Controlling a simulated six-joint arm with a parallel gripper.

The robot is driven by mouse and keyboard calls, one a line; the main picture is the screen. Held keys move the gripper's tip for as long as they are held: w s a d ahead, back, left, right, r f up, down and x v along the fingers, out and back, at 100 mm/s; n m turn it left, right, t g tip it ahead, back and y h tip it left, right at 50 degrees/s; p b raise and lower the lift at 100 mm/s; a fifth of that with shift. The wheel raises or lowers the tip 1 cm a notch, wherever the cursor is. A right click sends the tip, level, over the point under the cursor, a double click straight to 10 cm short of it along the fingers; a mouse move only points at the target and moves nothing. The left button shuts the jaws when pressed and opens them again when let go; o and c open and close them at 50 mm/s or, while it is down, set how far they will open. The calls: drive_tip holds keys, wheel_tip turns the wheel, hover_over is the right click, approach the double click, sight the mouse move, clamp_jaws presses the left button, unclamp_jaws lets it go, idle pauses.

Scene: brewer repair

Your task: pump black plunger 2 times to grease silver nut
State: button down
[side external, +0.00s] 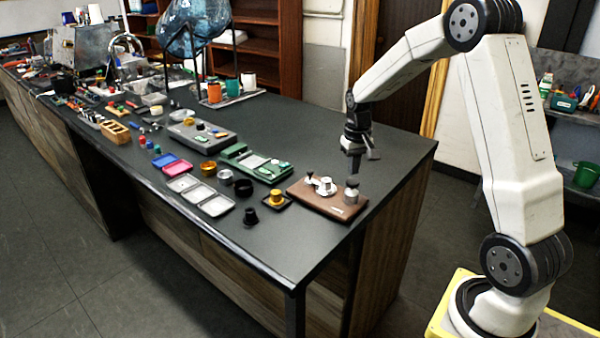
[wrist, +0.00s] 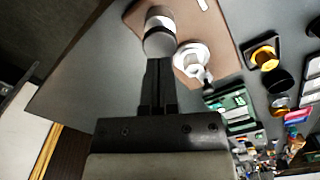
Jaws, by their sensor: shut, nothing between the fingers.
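A brown board (side external: 331,203) lies near the right end of the dark bench. My gripper (side external: 354,171) is shut and empty, pointing down close to the silver cylinder.
A green device (side external: 256,163) and a grey device (side external: 202,135) lie farther left. Metal trays (side external: 201,192) and a black cup (side external: 243,187) are near the front edge. The bench surface (side external: 400,160) right of and behind the board is clear.

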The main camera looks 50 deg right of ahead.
sight(353, 181)
drive_tip(key=shift+f, duration=1.8)
idle(0.9)
drive_tip(key=shift+r, duration=2.75)
drive_tip(key=shift+r, duration=0.1)
drive_tip(key=shift+r, duration=2.9)
drive_tip(key=shift+f, duration=0.7)
drive_tip(key=shift+f, duration=3.25)
